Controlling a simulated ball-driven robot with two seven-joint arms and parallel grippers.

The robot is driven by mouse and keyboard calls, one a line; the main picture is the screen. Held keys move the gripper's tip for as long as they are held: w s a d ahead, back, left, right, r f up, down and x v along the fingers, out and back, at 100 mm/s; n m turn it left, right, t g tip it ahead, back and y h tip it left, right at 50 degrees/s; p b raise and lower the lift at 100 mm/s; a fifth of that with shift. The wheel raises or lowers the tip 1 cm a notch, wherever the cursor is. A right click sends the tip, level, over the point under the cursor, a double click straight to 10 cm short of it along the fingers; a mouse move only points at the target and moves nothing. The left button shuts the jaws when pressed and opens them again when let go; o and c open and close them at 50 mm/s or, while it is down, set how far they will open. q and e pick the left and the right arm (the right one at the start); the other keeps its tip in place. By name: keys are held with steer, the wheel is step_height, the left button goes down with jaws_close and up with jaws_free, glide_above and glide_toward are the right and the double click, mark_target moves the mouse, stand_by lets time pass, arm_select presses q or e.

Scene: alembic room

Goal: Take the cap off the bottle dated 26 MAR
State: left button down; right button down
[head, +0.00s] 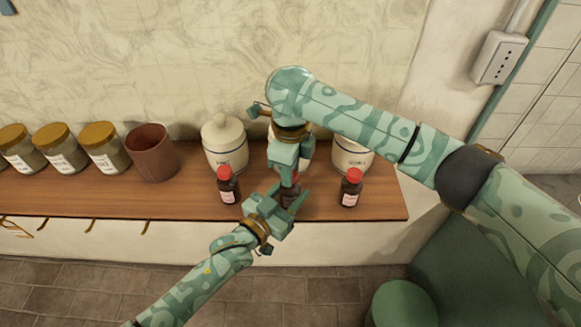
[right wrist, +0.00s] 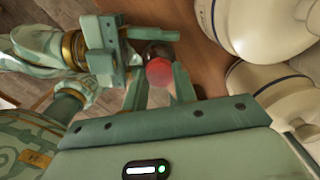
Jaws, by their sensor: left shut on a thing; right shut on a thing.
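The middle dark bottle (head: 290,197) stands between two like bottles at the shelf's front; its label is hidden. My left gripper (head: 284,203) is shut on its body from the front left; it also shows in the right wrist view (right wrist: 128,52). My right gripper (head: 291,179) points down from above, shut on the red cap (right wrist: 159,72), which sits at the bottle's top. Whether the cap is loose cannot be told. The left bottle (head: 229,188) and the right bottle (head: 350,190) are upright with red caps; their label dates are too small to read.
White lidded jars, a left one (head: 224,145) and a right one (head: 352,154), stand close behind the bottles, with another mostly hidden behind my right arm. A brown cup (head: 152,153) and several gold-lidded jars (head: 60,149) are further left. The wooden shelf (head: 385,205) ends at right.

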steer(key=shift+r, duration=0.2)
stand_by(0.3)
steer(key=shift+r, duration=0.9)
steer(key=shift+r, duration=2)
arm_select(q)
steer(key=c, duration=0.7)
jaws_free()
steer(key=shift+o, duration=0.2)
